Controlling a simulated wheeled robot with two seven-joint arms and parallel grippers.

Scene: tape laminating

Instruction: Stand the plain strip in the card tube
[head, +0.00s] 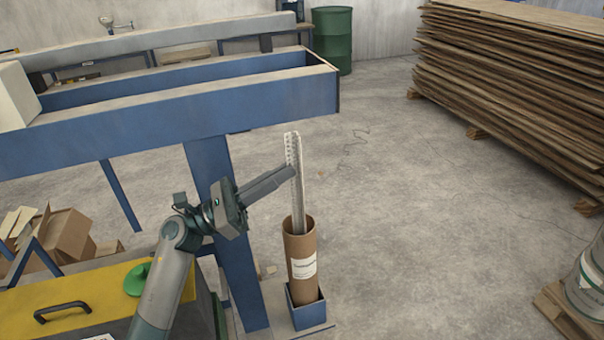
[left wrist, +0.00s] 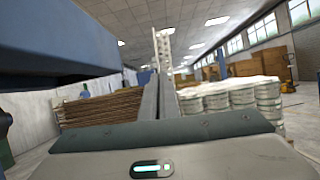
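A tall pale strip (head: 298,205) stands nearly upright in the brown card tube (head: 300,248), its lower end hidden inside. Its upper part shows rows of small holes, and a narrow plain face runs along its right side. I cannot tell whether this is one piece or two close together. My left gripper (head: 288,174) reaches in from the left, above the tube's mouth. Its fingers are close together, with their tips at the strip. In the left wrist view the holed strip (left wrist: 164,46) rises at the tips of the fingers (left wrist: 160,92). My right gripper is not in view.
The tube stands in a blue square holder (head: 307,312) beside a blue leg (head: 235,250) of the long blue bench (head: 190,115). A yellow-topped cabinet (head: 75,292) is at lower left. A board stack (head: 520,75) is at upper right; open floor (head: 430,220) lies between.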

